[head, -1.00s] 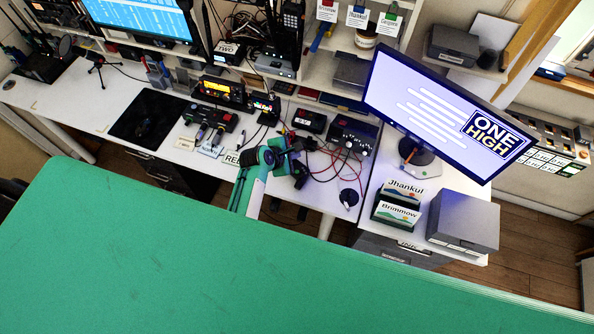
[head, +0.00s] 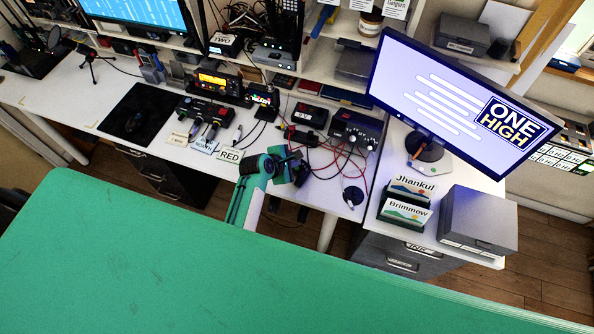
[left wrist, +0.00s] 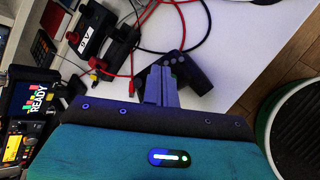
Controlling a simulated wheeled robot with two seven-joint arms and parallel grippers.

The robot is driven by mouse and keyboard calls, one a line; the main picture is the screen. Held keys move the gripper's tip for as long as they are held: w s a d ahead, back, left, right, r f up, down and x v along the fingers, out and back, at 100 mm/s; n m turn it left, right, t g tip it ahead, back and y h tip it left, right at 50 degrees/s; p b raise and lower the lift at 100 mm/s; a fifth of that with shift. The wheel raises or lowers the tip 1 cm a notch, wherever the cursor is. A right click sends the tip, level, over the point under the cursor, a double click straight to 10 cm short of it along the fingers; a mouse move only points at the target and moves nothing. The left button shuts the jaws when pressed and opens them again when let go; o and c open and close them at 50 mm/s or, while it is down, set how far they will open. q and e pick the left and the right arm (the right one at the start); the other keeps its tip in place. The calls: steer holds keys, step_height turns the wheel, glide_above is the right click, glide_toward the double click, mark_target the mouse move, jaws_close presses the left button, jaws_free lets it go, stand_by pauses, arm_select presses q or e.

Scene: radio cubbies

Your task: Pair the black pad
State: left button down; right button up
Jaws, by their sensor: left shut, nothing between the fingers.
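My left gripper (head: 290,168) reaches over the front edge of the white desk, right of the RED label. In the left wrist view its grey fingers (left wrist: 160,85) are shut with nothing between them. A dark pad-like object with rounded ends (left wrist: 196,75), apparently a black game pad, lies on the desk just beyond the fingertips, partly hidden by them. I cannot tell whether they touch it. In the head view it blends with the gripper. A small colour screen (head: 263,97) stands behind on the desk; it reads READY in the left wrist view (left wrist: 32,100). My right gripper is not in view.
Red and black cables run from a knobbed black box (head: 355,130) across the desk near the gripper. A black mat (head: 140,110) lies left. A large monitor (head: 455,100) stands right. A green surface (head: 150,260) fills the foreground.

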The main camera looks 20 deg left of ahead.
arm_select(q)
steer(key=shift+f, duration=0.3)
stand_by(0.6)
stand_by(0.9)
steer(key=shift+f, duration=0.15)
steer(key=shift+f, duration=0.25)
steer(key=shift+f, duration=0.35)
stand_by(1.0)
steer(key=shift+r+p, duration=0.75)
steer(key=shift+p, duration=0.35)
